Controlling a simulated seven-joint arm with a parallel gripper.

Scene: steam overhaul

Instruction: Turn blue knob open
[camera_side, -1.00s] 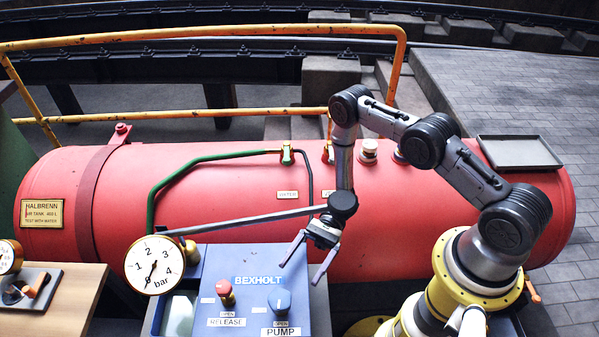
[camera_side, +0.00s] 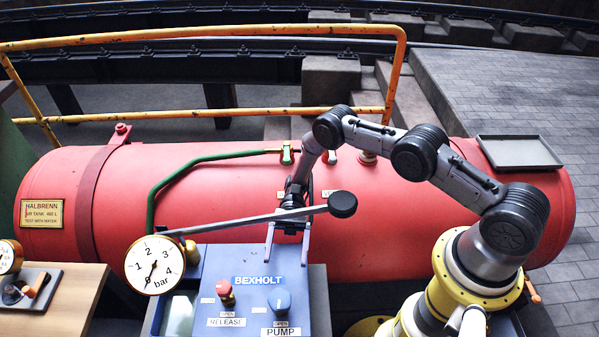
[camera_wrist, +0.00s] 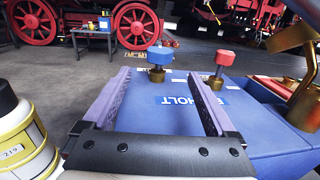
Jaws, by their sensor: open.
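The blue knob (camera_side: 280,300) stands on the front right of the blue BEXHOLT box, by the labels "OPEN" and "PUMP". My gripper (camera_side: 286,262) is open and empty, behind the blue knob at the box's back edge, fingers pointing down and apart from the knob. In the wrist view the blue knob (camera_wrist: 159,56) shows on its brass stem, beyond and between the two open fingertips (camera_wrist: 157,73). The knob's exact turn cannot be told.
A red knob (camera_side: 225,289) labelled "RELEASE" stands left of the blue one. A pressure gauge (camera_side: 155,265) is at the box's left. A grey lever with a black grip (camera_side: 342,205) crosses close to my gripper. The red tank (camera_side: 420,200) lies behind.

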